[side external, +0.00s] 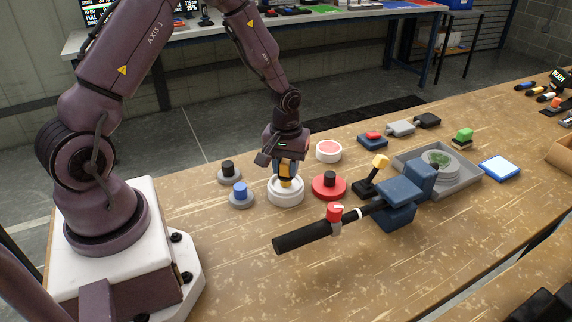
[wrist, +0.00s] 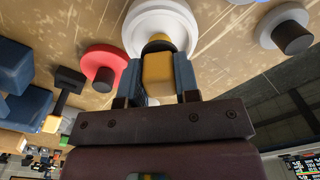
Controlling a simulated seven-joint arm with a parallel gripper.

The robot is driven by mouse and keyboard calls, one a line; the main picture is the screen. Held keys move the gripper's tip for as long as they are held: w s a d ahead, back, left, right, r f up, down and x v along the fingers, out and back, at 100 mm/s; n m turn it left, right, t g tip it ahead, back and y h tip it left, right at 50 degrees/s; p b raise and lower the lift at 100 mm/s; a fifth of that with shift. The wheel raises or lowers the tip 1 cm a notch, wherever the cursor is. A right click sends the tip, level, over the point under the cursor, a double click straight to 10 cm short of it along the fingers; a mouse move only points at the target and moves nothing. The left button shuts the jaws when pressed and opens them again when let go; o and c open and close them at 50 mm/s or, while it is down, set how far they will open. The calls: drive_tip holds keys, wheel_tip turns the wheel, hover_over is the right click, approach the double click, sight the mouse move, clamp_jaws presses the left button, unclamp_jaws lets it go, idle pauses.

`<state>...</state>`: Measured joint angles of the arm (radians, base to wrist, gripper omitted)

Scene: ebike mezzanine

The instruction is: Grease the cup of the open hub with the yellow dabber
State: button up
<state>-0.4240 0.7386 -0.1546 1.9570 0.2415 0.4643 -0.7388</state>
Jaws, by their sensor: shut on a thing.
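My gripper (wrist: 159,82) is shut on the yellow dabber (wrist: 158,72), its blue fingers on either side of the yellow block. In the side external view my gripper (side external: 287,166) points down over a white round pot-like piece (side external: 286,193), and the dabber's lower end (side external: 286,182) is at its top. In the wrist view the white piece (wrist: 189,24) shows around the dabber's tip. The fingers and dabber hide its middle, so I cannot tell the tip's depth or contact. I cannot clearly tell which piece is the open hub.
A white tub with a pink-red top (side external: 328,149) and a red disc with a black knob (side external: 329,186) stand nearby. Grey discs with black (side external: 228,174) and blue knobs (side external: 241,196) are left. A blue clamp (side external: 398,205) holds a black-gripped bar (side external: 305,236); a grey tray (side external: 465,184) is beyond.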

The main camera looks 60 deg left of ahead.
drive_tip(key=shift+f, duration=0.3)
idle(0.4)
drive_tip(key=shift+s, duration=0.5)
drive_tip(key=shift+w, duration=0.2)
drive_tip(key=shift+w, duration=0.3)
drive_tip(key=shift+w, duration=0.2)
drive_tip(key=shift+w, duration=0.3)
drive_tip(key=shift+s, duration=0.15)
